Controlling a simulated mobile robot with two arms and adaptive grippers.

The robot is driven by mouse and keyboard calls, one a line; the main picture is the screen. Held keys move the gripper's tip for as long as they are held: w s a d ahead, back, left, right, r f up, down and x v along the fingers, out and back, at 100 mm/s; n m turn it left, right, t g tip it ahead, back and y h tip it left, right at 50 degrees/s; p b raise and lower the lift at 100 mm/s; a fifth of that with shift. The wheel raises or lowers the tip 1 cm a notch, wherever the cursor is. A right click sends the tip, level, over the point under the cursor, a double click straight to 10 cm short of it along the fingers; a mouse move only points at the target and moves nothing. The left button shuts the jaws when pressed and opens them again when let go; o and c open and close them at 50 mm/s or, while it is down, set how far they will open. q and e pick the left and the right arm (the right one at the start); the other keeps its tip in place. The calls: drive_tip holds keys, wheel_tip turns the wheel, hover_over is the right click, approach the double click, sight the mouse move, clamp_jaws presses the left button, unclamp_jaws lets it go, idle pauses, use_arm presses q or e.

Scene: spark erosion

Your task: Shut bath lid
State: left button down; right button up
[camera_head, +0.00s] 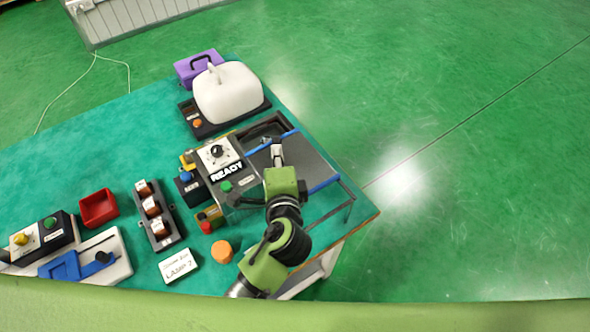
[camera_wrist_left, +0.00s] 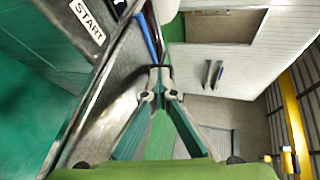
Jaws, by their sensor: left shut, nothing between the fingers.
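The bath beside the control box at the table's right edge shows a dark opening (camera_head: 264,129) at its far end. A dark grey panel (camera_head: 311,160), which looks like the bath lid, lies to the right with blue edging; I cannot tell how far it is shut. My left gripper (camera_head: 277,148) is over the bath, between the control box and the grey panel. In the left wrist view its fingertips (camera_wrist_left: 155,78) are together and empty, close to a blue strip (camera_wrist_left: 147,38). Whether they touch it I cannot tell. My left arm hides the near part of the bath. My right gripper is not in view.
The control box (camera_head: 217,153) reading READY stands left of the bath. A white container (camera_head: 230,95) and purple box (camera_head: 196,66) are behind. An orange cylinder (camera_head: 222,251), coil rack (camera_head: 155,215) and red bin (camera_head: 98,208) lie left. The floor right of the table is clear.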

use_arm(q)
drive_tip(key=w+a, duration=0.2)
drive_tip(key=w+a+p, duration=0.1)
drive_tip(key=w+a, duration=0.1)
drive_tip(key=w, duration=0.1)
drive_tip(key=w+a, duration=0.1)
drive_tip(key=w, duration=0.2)
drive_tip(key=shift+a+p, duration=0.35)
drive_tip(key=shift+a, duration=0.05)
